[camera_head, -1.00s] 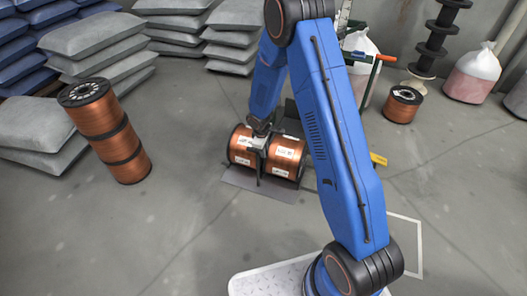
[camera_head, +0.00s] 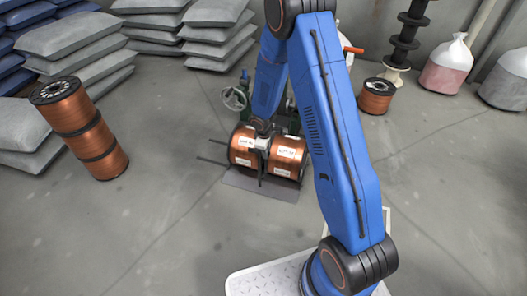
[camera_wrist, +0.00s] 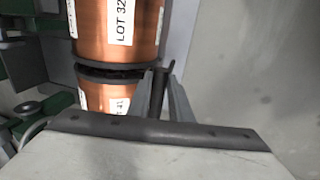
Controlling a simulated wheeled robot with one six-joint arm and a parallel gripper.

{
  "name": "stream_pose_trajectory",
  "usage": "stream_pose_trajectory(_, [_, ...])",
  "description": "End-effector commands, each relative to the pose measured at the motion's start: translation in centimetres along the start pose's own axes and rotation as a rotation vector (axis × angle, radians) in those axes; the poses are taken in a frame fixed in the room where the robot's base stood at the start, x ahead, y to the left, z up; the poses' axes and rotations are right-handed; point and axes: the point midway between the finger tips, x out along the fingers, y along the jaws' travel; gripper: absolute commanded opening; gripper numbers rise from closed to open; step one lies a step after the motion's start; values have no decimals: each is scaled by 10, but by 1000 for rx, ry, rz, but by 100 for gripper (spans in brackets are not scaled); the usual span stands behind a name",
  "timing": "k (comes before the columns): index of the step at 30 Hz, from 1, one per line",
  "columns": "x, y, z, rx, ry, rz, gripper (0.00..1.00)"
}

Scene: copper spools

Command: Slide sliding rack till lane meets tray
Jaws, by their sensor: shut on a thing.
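The sliding rack (camera_head: 240,180) stands on the floor in the middle of the head view, with copper spools lying in it in two side-by-side rows. A flat grey plate shows at its front, low to the floor. My gripper (camera_head: 262,134) is at the rack's top, between the rows. In the wrist view my gripper (camera_wrist: 161,88) is shut on a dark upright bar (camera_wrist: 158,98) of the rack, beside labelled copper spools (camera_wrist: 115,30). Dark rails (camera_head: 212,161) stick out left of the rack. I cannot tell the tray or whether a lane meets it; my arm hides part of that area.
A green machine with a handwheel (camera_head: 234,97) stands right behind the rack, partly hidden by my arm. A spool stack (camera_head: 85,135) leans at left; a single spool (camera_head: 376,97) stands at back right. Grey sacks (camera_head: 85,45) line the back. Floor at front left is clear.

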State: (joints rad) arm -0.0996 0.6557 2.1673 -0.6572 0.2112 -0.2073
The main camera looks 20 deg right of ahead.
Motion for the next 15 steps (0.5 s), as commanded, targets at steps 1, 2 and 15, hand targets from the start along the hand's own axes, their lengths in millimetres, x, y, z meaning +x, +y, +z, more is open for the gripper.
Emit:
stream_pose_trajectory(1, [0,0,2,0,-3,-1,0])
stream_pose_trajectory(2, [0,0,3,0,-3,-1,0])
stream_pose_trajectory(15, [0,0,4,1,-6,-2,37])
